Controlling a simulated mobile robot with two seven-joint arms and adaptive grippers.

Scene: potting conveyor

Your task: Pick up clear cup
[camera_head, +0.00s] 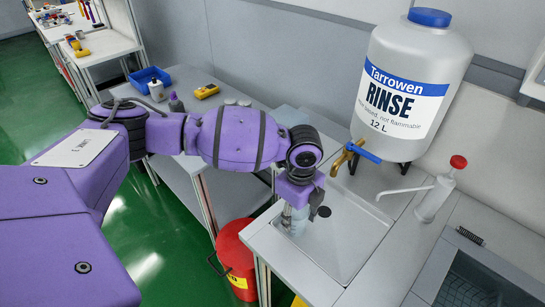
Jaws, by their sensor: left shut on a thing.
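My left gripper (297,206) points down at the left side of the sink, below the end of my purple arm. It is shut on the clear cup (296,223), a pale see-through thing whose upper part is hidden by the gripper. The cup is at the left edge of the sink (345,238); I cannot tell whether it touches the surface. My right gripper is not in view.
A large white rinse tank (408,90) with a brass tap (347,156) and blue lever stands behind the sink. A red-capped wash bottle (440,190) stands to the right. A red bin (236,255) is on the floor. The sink's basin is otherwise clear.

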